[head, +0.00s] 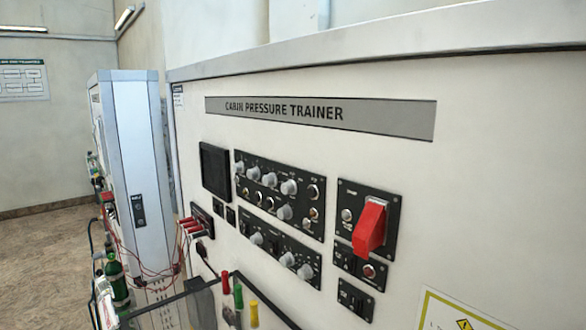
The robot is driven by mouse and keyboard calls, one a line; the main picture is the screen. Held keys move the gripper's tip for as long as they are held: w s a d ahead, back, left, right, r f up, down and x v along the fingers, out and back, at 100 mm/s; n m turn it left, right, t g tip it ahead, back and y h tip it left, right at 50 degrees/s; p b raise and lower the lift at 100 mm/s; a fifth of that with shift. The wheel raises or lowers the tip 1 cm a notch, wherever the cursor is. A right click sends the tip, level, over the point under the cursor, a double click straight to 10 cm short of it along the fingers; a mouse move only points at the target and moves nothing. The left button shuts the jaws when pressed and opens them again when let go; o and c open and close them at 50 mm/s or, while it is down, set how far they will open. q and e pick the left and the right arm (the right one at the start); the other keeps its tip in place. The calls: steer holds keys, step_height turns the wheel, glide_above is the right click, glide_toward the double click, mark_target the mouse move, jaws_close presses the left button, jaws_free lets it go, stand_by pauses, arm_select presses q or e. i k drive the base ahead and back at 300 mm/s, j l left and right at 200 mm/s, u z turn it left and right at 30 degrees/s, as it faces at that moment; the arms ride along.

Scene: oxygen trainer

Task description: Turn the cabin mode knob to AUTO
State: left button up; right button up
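The cabin pressure trainer (290,70) is a large pale panel seen at a slant, with its name on a grey plate (320,113). An upper black control panel (279,176) and a lower black control panel (265,231) carry several grey knobs and small switches. Grey knobs show on the upper panel (288,187) and on the lower panel (287,259). Their labels are too small to read, so I cannot tell which knob is the cabin mode knob or where it points. Neither of my grippers is in view.
A red guarded switch (370,227) juts out right of the knobs. A dark screen (215,170) is at their left. Below, colored-handled tools (238,296) stand at a dark-rimmed holder. A pale cabinet (130,150), red cables (155,268) and green bottles (116,285) are at left.

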mark_target(291, 187)
steer(key=i+j+z, duration=0.2)
steer(key=j, duration=0.2)
steer(key=i+j+z, duration=0.2)
steer(key=j, duration=0.2)
steer(key=i+j+z, duration=0.2)
steer(key=j, duration=0.25)
steer(key=j+z, duration=0.2)
steer(key=j, duration=0.3)
steer(key=i+j+z, duration=0.2)
steer(key=j, duration=0.3)
steer(key=j+z, duration=0.2)
steer(key=j, duration=0.25)
steer(key=j+z, duration=0.15)
steer(key=j, duration=0.25)
steer(key=k+j+z, duration=0.2)
steer(key=j, duration=0.2)
steer(key=j+z, duration=0.15)
steer(key=j, duration=0.3)
